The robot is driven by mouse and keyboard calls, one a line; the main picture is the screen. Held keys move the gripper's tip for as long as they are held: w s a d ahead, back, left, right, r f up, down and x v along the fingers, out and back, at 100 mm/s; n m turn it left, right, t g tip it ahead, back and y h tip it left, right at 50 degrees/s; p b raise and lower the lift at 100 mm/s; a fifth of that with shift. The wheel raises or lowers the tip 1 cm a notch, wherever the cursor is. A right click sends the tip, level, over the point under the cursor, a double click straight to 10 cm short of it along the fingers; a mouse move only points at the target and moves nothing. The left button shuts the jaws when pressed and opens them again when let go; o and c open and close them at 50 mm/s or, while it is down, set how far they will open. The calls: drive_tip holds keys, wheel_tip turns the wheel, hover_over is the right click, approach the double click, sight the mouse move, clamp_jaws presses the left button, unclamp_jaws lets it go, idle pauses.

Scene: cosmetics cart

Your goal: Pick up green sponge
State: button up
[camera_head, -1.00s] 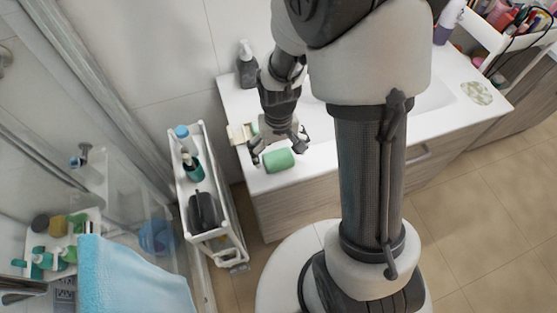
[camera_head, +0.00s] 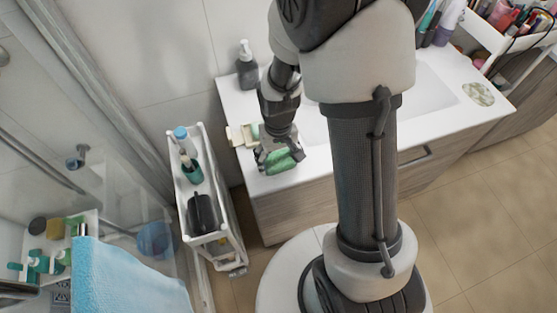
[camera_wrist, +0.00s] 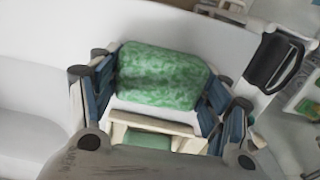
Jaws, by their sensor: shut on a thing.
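The green sponge (camera_head: 281,162) is near the front left edge of the white countertop (camera_head: 315,158). In the wrist view the mottled green sponge (camera_wrist: 163,76) lies between the two blue-padded fingers. My gripper (camera_head: 279,160) is over it, shut on it, and partly covers it from above. The same gripper (camera_wrist: 160,88) shows in the wrist view with a finger at each side of the sponge. I cannot tell whether the sponge touches the counter.
A pale box-like holder (camera_head: 240,135) with something green in it stands just behind the gripper. A dark soap bottle (camera_head: 247,70) stands at the back. A white cart (camera_head: 222,205) with bottles is left of the counter. The sink (camera_head: 425,88) is to the right.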

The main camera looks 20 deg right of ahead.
sight(279, 158)
drive_tip(key=shift+r, duration=0.1)
drive_tip(key=shift+c, duration=0.5)
drive_tip(key=shift+r, duration=0.2)
wheel_tip(279, 158, up, 20)
drive_tip(key=p, duration=0.6)
drive_tip(key=shift+f, duration=0.25)
